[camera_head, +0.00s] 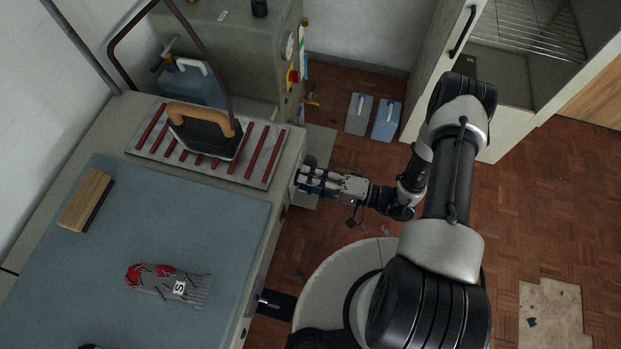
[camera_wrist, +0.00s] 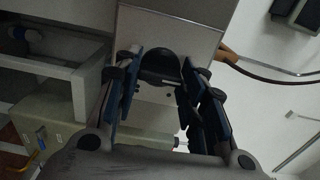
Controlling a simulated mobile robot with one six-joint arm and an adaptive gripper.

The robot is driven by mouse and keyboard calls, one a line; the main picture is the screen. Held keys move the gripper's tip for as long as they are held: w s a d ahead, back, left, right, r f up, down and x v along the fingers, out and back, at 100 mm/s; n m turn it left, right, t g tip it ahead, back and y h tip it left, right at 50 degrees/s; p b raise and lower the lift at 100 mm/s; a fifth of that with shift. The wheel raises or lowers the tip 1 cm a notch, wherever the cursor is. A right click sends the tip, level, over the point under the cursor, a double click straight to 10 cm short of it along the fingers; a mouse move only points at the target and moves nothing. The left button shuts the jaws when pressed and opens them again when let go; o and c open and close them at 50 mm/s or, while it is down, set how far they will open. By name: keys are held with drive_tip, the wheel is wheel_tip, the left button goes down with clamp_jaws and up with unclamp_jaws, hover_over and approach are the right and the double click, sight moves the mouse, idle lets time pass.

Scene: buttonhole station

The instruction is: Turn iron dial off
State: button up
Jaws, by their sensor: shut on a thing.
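The iron dial (camera_wrist: 160,66) is a dark round knob on the pale front panel of the station, seen in the wrist view. My gripper (camera_wrist: 160,75) has a blue-padded finger on each side of the dial and is shut on it. In the head view my gripper (camera_head: 304,179) reaches left to the side of the ironing table, and its fingertips hide most of the dial. The iron (camera_head: 208,138), dark with a wooden handle, rests on a metal stand with red strips (camera_head: 262,158). The dial's marking cannot be read.
The blue-grey ironing surface (camera_head: 150,230) holds a wooden block (camera_head: 86,200) and a grey-and-red piece with an S label (camera_head: 178,287). A greenish machine (camera_head: 260,60) stands behind. An open cabinet (camera_head: 440,85) is at the right. Floor between is mostly clear.

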drive_tip(key=o, duration=1.1)
drive_tip(key=shift+c, duration=0.2)
drive_tip(key=v, duration=1.2)
